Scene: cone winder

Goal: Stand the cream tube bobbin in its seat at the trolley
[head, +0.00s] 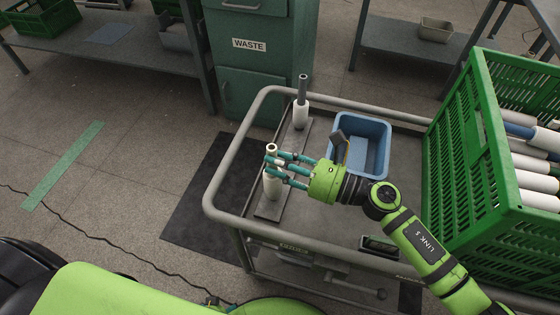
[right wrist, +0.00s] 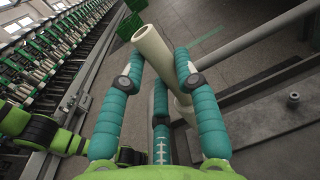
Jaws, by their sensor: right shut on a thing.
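The cream tube bobbin (head: 271,187) is at the near end of a narrow dark plate (head: 268,209) on the trolley. It looks roughly upright in the head view. My right gripper (head: 277,166) comes from the right and is shut on the bobbin's upper part; the open top end shows above the fingers. In the right wrist view the bobbin (right wrist: 154,48) runs between the teal fingers (right wrist: 162,85). I cannot tell whether its lower end touches the plate or a seat; the seat is hidden. My left gripper is not clearly seen.
A white bobbin on a dark spindle (head: 300,112) stands at the plate's far end. A blue bin (head: 373,128) is behind my right wrist, and a green crate (head: 492,150) of tubes is at right. The trolley's rail (head: 222,170) runs close left of the bobbin.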

